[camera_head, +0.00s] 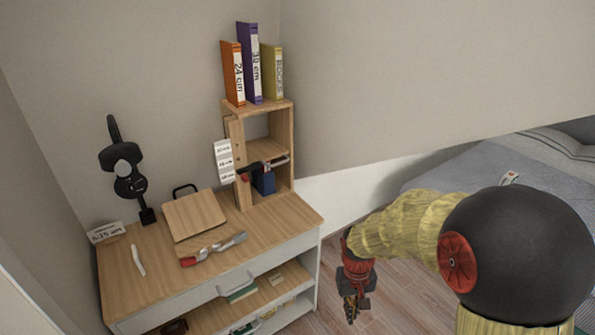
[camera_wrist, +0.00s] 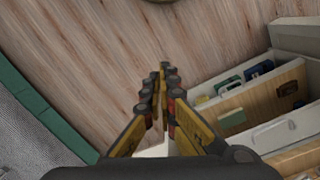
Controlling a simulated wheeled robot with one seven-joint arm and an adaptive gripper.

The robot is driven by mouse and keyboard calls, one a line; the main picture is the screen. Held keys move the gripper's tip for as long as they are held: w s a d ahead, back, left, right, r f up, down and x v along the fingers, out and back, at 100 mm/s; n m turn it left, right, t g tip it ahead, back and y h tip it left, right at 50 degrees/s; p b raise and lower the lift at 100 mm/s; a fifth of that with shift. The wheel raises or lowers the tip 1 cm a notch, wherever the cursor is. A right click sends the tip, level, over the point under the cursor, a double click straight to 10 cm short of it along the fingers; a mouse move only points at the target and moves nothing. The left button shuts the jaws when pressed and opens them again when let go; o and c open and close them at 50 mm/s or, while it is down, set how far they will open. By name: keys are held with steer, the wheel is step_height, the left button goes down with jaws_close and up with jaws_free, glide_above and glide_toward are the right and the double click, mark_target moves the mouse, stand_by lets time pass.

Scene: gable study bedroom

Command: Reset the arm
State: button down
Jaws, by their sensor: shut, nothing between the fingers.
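My gripper (camera_head: 351,306) hangs at the end of my arm in the head view, pointing down over the wooden floor. It is to the right of the desk (camera_head: 128,282) and apart from it. In the wrist view my gripper (camera_wrist: 164,72) shows its yellow and black fingers closed together at the tips. Nothing shows between the tips. The wooden floor (camera_wrist: 90,40) lies beneath them. My arm's large dark joint fills the lower right of the head view and hides part of the bed.
The bed (camera_head: 455,175) lies at right. The floor (camera_head: 400,300) between is clear.

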steer(key=s+d+r+t, duration=0.2)
steer(key=s+r+t, duration=0.1)
steer(key=s+r, duration=0.6)
steer(key=s+d+r+m+t+p, duration=0.1)
steer(key=s+r, duration=0.7)
steer(key=r, duration=0.8)
steer(key=shift+s+d+r+t+y, duration=0.35)
steer(key=shift+d+t, duration=0.15)
steer(key=shift+t, duration=0.6)
